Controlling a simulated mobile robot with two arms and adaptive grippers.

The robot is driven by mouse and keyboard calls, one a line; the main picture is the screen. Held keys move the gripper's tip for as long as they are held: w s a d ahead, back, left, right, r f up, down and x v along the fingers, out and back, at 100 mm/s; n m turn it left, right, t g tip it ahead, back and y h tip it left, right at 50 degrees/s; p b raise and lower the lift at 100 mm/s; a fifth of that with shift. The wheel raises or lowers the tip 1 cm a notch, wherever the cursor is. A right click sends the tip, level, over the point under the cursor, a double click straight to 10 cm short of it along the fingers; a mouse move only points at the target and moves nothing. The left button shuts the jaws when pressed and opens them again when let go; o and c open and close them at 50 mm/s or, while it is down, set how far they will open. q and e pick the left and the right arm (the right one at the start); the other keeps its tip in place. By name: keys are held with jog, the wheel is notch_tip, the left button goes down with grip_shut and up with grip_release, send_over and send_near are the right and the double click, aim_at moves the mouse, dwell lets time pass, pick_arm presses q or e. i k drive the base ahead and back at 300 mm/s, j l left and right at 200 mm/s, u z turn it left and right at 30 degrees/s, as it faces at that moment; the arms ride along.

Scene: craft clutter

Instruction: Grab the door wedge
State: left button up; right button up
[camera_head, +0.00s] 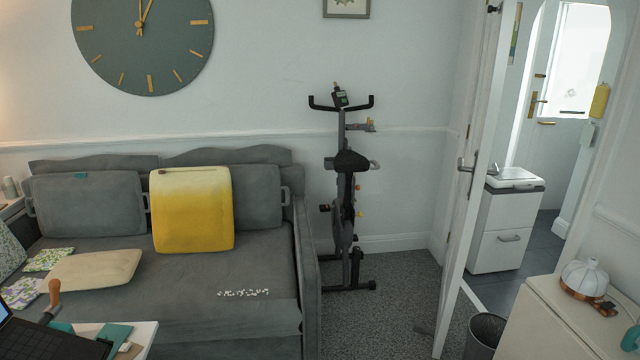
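I cannot make out the door wedge for certain. Neither of my grippers is in view.
A grey sofa (265,215) with a yellow cushion (192,210) fills the left. An exercise bike (345,190) stands by the wall. A dark bin (485,335) and a cream cabinet (545,320) are at right. Grey carpet (385,305) is clear between sofa and door.

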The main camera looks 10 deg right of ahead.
aim_at(418, 327)
jog(key=i+z, duration=0.4)
jog(key=i+j+z, duration=0.2)
jog(key=i+z, duration=0.15)
jog(key=i, duration=0.15)
jog(key=i+j+z, duration=0.8)
jog(key=i+j, duration=0.1)
jog(key=i, duration=0.15)
